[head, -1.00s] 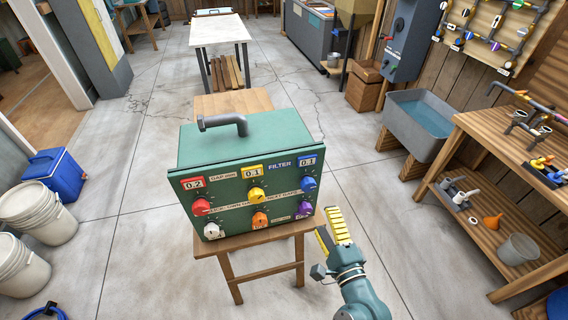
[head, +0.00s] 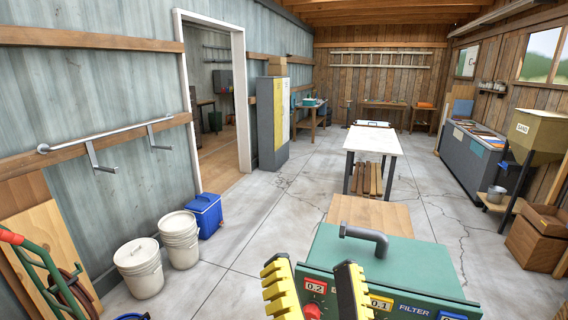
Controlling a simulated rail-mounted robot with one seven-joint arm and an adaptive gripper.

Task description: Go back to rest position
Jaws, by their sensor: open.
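My gripper (head: 318,292) shows at the bottom of the head view, its two yellow-padded fingers pointing up. The fingers stand apart with nothing held between them. Behind the fingers is the green filter box (head: 400,265) with a grey bent pipe on its top. The fingers hide part of the box's front panel. A red knob and the small displays show at the panel's upper edge; the lower part of the panel is cut off by the frame. I cannot tell how far the fingers are from the panel.
A wooden table (head: 362,213) is behind the box, with a white-topped table (head: 372,141) farther back. White buckets (head: 139,266) and a blue cooler (head: 205,215) stand at left. A sand hopper (head: 535,135) stands at right. The floor between is clear.

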